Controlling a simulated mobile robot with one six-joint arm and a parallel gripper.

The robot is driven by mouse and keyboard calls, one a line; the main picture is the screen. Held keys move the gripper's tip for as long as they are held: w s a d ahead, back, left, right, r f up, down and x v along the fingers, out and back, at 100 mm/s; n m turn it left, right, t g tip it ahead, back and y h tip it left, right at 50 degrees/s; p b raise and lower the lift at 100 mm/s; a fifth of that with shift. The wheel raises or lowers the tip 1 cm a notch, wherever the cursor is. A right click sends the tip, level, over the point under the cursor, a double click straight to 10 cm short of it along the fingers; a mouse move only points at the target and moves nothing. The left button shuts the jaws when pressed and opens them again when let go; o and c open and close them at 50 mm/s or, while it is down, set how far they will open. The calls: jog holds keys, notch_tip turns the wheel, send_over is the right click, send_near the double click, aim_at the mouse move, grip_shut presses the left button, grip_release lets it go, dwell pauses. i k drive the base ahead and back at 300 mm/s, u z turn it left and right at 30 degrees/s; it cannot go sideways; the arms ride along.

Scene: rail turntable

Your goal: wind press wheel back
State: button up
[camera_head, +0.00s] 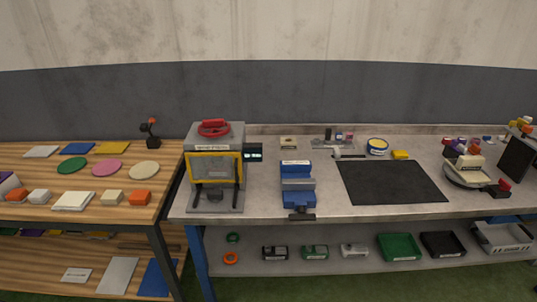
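The press (236,140) is a grey machine at the left end of the grey workbench. A red wheel (213,128) lies flat on top of it. A yellow-framed guard (241,170) covers its front, and a small display (254,154) with light green marks is on its right side. The angle the wheel is turned to cannot be told at this size. My gripper is not in view, and nothing is seen touching the wheel.
A blue vise (297,185) stands right of the press, beside a black mat (390,182). The wooden table (25,170) at left holds coloured discs and blocks. A lower shelf (335,272) carries trays and small devices. Space above the press looks clear.

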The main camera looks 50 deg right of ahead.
aim_at(213, 125)
jog(key=u, duration=1.05)
jog(key=k, duration=0.1)
jog(key=z, duration=2.3)
jog(key=k, duration=0.9)
jog(key=u, duration=0.2)
jog(key=i, duration=0.6)
jog(key=z, duration=0.05)
